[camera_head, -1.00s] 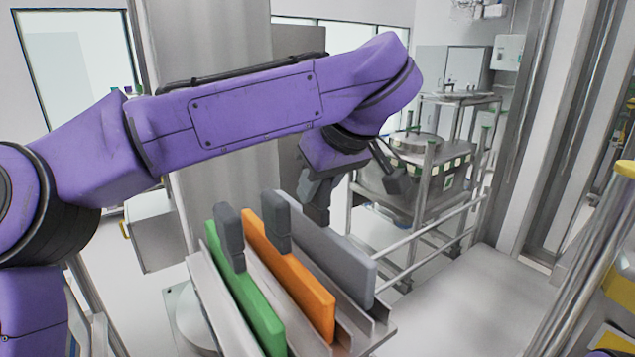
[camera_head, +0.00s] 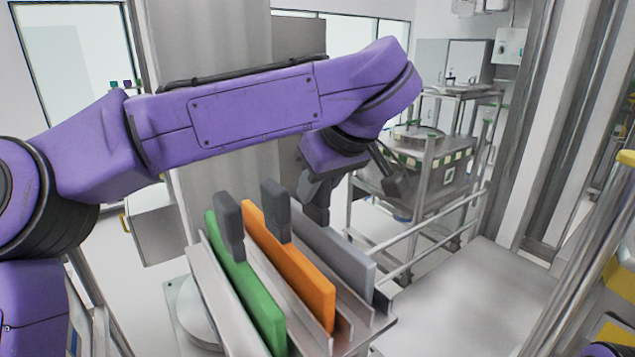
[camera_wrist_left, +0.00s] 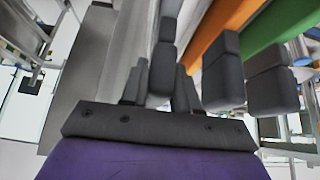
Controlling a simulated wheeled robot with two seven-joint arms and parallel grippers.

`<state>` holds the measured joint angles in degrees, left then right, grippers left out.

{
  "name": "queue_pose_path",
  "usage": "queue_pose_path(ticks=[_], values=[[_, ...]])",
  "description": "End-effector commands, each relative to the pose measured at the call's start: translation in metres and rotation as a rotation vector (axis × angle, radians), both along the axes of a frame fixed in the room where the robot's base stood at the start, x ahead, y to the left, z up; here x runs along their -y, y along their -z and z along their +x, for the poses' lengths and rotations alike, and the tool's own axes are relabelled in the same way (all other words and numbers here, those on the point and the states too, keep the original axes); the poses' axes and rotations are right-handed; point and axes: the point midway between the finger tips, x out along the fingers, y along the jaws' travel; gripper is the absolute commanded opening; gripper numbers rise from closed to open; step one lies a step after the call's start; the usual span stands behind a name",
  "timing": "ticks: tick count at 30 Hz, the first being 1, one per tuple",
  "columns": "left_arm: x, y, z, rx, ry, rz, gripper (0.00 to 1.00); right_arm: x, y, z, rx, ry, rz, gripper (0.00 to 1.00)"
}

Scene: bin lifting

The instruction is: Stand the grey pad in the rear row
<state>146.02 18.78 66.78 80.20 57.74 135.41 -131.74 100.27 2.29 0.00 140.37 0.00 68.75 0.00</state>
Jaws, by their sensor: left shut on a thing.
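The grey pad (camera_head: 345,262) stands upright on edge in the rear row of the metal rack (camera_head: 310,331), behind the orange pad (camera_head: 305,282). Its lower edge is hidden by a rack rail, so I cannot tell if it rests on the bottom. It also shows in the left wrist view (camera_wrist_left: 190,22). My left gripper (camera_head: 317,208) is at the pad's far end, partly hidden. In the left wrist view its fingers (camera_wrist_left: 160,90) are shut around the pad's dark handle (camera_wrist_left: 162,62). My right gripper is not in view.
The green pad (camera_head: 245,285) stands in the front row. The green pad's dark handle (camera_head: 229,228) and the orange pad's handle (camera_head: 276,210) stick up close to my left gripper. A steel tank in a frame (camera_head: 430,165) stands behind. A bare steel surface (camera_head: 480,290) lies right.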

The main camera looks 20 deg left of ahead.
Motion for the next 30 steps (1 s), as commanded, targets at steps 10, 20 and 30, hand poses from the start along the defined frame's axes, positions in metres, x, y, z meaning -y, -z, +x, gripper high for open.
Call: queue_pose_path(ticks=[10,20,30], values=[[0.0,-0.001,0.0,0.001,0.0,-0.001,0.6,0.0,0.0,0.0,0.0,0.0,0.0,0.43],[0.014,-0.028,-0.01,0.007,-0.002,0.001,0.6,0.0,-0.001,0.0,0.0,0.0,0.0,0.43],[0.043,-0.086,-0.033,0.003,-0.001,0.001,0.6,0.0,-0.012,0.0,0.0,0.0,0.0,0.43]])
